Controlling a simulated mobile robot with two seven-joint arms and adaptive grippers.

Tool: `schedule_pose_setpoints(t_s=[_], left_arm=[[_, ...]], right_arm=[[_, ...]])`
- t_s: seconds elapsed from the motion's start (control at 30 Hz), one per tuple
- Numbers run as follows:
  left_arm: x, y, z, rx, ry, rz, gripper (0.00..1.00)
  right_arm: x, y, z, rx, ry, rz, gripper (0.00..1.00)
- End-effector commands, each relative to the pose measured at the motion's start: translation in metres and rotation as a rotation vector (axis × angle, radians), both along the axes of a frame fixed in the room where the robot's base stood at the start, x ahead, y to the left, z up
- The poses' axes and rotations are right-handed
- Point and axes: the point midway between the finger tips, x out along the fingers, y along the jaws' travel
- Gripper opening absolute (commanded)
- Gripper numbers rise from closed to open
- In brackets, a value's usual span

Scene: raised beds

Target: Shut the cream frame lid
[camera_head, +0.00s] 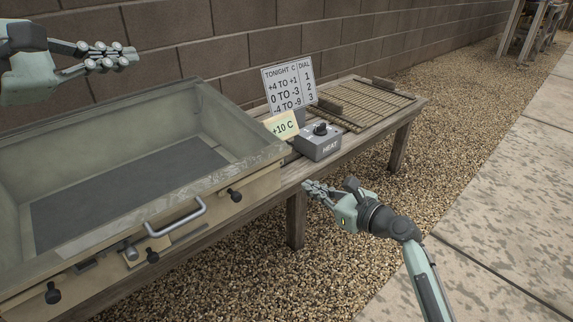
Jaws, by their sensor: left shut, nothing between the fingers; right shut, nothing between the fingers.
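The cream frame (262,188) stands on the left of a wooden bench. It is a box with a weathered rim, a cream front and a dark floor panel (130,185) showing inside. A silver handle (176,217) is at its front edge. I cannot tell whether a clear lid lies over the box; no raised lid shows in view, and the box's left end is cut off. My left gripper (122,58) is shut and empty, above the box's back edge. My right gripper (312,188) is shut and empty, right of the front corner, apart from the frame.
Several black knobs (235,195) are on the frame's front. A grey HEAT box (318,142) with a dial, a "+10 C" card (283,126) and a temperature sign (289,85) stand right of it. A slatted rack (370,102) lies beyond. A block wall (345,40) is behind; gravel (350,270) is open in front.

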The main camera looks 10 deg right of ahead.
Motion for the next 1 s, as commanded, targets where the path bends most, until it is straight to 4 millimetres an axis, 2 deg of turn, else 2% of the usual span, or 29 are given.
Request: schedule_pose_setpoints(t_s=[0.27,0.7,0.8,1.0], left_arm=[[0.0,0.0,0.0,0.0,0.0,0.0,0.0],[0.0,0.0,0.0,0.0,0.0,0.0,0.0],[0.0,0.0,0.0,0.0,0.0,0.0,0.0],[0.0,0.0,0.0,0.0,0.0,0.0,0.0]], right_arm=[[0.02,0.011,-0.004,0.075,0.047,0.001,0.0],[0.087,0.056,-0.02,0.069,0.044,-0.001,0.0],[0.082,0.053,-0.003,0.066,0.04,-0.001,0.0],[0.08,0.052,0.015,0.068,0.043,0.0,0.0]])
